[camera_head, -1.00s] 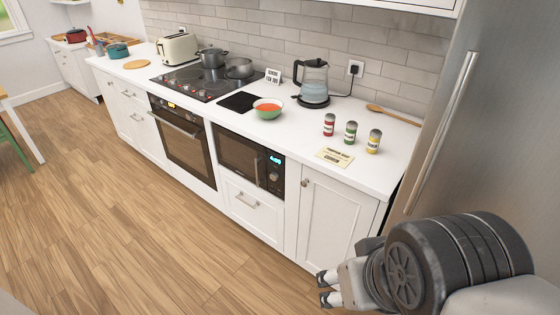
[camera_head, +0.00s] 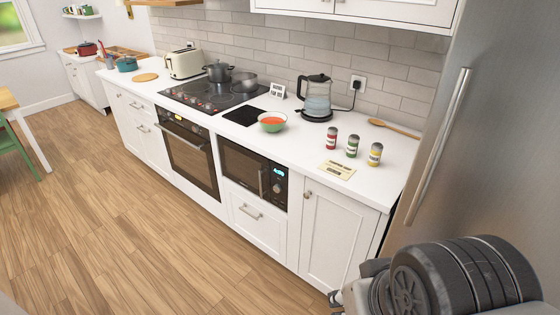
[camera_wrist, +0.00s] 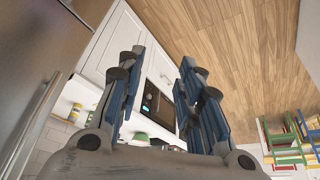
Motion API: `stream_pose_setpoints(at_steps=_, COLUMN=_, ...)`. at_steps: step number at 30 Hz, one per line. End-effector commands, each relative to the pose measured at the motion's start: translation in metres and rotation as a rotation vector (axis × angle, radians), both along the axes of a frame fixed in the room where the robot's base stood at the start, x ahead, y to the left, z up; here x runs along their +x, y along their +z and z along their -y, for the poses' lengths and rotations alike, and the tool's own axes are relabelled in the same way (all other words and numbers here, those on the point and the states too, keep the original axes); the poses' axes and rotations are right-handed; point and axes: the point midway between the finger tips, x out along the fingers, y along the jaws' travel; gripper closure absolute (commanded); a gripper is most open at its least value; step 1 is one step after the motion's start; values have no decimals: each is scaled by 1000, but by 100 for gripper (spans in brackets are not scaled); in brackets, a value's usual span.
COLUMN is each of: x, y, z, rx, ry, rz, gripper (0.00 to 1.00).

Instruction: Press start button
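The black built-in microwave (camera_head: 242,168) sits under the counter, its door closed. Its control panel (camera_head: 278,188) is at the right side, with a lit cyan display and a round knob; a separate start button is too small to make out. The microwave (camera_wrist: 160,104) also shows in the wrist view, between my fingers and beyond them, with its lit display (camera_wrist: 148,101). My gripper (camera_wrist: 160,60) is open and empty, its two fingers well apart. In the head view, only a small part of my gripper (camera_head: 336,299) shows at the bottom, right of the microwave and apart from it.
A red-filled bowl (camera_head: 272,122), a kettle (camera_head: 317,97), several spice jars (camera_head: 352,146) and a card (camera_head: 337,170) stand or lie on the counter. The oven (camera_head: 190,154) is left of the microwave; the fridge (camera_head: 475,130) is at right. The floor (camera_head: 130,230) in front is clear.

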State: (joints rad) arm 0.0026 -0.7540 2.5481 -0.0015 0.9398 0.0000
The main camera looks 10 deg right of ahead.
Motion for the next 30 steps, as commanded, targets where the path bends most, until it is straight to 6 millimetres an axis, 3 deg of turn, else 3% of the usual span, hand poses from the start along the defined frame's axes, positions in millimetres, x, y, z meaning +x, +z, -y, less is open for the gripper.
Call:
stream_pose_setpoints(at_steps=13, x=0, y=0, z=0, rx=0, ry=0, rz=0, gripper=99)
stream_pose_setpoints(at_steps=30, x=0, y=0, z=0, rx=0, ry=0, rz=0, gripper=100)
